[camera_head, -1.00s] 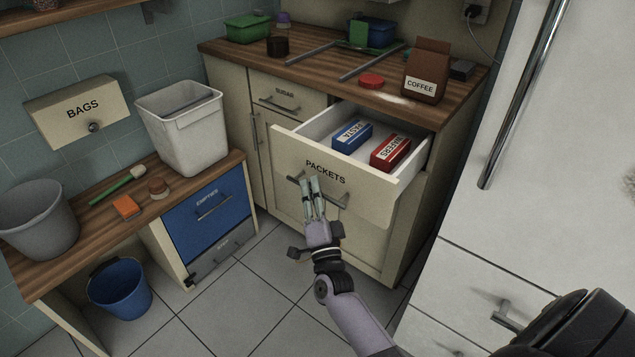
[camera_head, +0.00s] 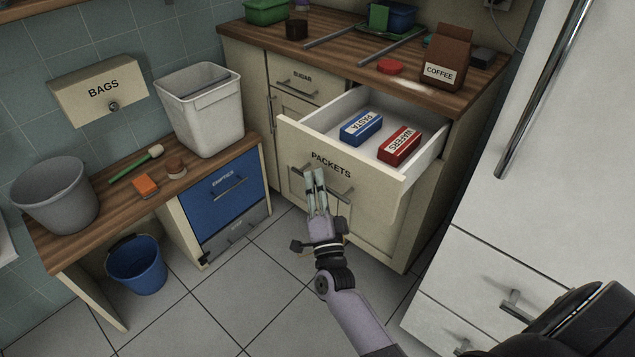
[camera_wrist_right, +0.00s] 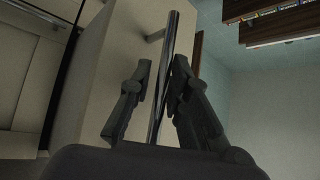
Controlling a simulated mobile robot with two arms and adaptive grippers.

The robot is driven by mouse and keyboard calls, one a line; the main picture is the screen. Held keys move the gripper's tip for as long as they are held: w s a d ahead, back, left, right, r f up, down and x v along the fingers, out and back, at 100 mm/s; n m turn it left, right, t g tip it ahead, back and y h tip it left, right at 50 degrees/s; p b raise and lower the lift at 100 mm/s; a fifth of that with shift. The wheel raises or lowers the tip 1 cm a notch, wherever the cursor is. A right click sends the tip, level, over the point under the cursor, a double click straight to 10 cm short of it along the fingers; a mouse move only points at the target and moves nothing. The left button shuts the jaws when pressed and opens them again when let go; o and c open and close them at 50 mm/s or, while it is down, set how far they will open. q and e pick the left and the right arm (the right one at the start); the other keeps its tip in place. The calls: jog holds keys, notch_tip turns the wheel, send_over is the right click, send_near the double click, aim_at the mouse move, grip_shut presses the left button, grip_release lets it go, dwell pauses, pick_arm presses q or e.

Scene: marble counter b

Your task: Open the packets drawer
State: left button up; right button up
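The packets drawer (camera_head: 300,150), cream with a PACKETS label, stands well open under the wooden counter. A blue packet (camera_head: 361,128) and a red packet (camera_head: 400,146) lie inside it. The drawer handle (camera_head: 339,194) is a dark metal bar on its front. My right gripper (camera_head: 316,174) is at this handle. My left gripper is not in view.
A white fridge-like cabinet (camera_head: 540,190) stands close on the right. A coffee bag (camera_head: 447,55) and a red lid (camera_head: 389,67) are on the counter (camera_head: 350,80). A lower bench with a white bin (camera_head: 200,120) is on the left. Floor (camera_head: 265,285) in front is clear.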

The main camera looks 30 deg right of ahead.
jog(key=v, duration=1.2)
dwell(0.4)
